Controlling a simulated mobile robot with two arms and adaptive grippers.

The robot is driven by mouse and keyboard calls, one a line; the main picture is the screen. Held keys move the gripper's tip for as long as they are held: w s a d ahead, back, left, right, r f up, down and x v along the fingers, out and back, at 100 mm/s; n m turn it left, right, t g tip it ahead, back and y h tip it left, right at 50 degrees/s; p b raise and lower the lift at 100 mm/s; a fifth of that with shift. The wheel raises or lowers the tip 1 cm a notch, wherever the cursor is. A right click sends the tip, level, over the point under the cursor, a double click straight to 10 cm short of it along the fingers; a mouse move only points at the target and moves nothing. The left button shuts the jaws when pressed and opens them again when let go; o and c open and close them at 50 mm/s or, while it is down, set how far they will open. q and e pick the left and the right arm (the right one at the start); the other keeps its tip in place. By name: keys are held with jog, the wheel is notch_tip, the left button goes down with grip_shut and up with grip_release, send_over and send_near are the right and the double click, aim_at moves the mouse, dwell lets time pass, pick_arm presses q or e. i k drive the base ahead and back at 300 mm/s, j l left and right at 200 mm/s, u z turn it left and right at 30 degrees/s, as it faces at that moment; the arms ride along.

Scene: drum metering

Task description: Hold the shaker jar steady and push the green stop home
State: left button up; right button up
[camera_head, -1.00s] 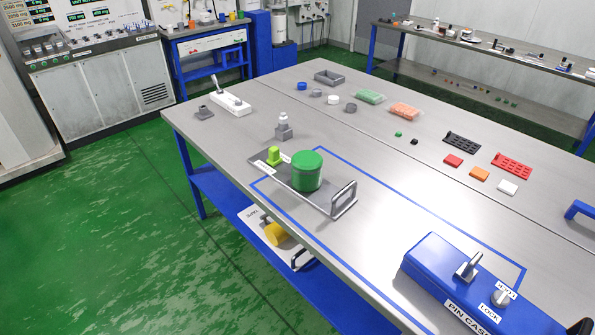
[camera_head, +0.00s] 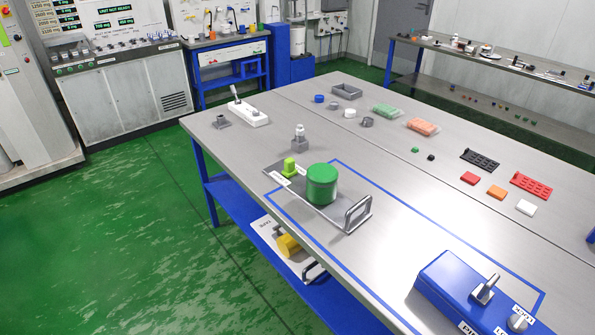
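A dark green cylindrical jar (camera_head: 321,184), which looks like the shaker jar, stands upright on a grey metal tray (camera_head: 335,214) with a raised handle at its right end. White labels on the tray are too small to read. Neither of my grippers shows in the view.
A blue box with a metal lever (camera_head: 486,289) stands on the workbench at the lower right, partly cut off. A white lever unit (camera_head: 249,117) is at the back left. Blocks and racks (camera_head: 530,186) lie at the right. Bench space (camera_head: 400,190) between tray and racks is clear.

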aim_at(289, 170)
jog(key=i+j+z, duration=0.2)
jog(key=z, duration=0.3)
jog(key=i+j+z, duration=0.1)
jog(key=z, duration=0.4)
jog(key=j, duration=0.1)
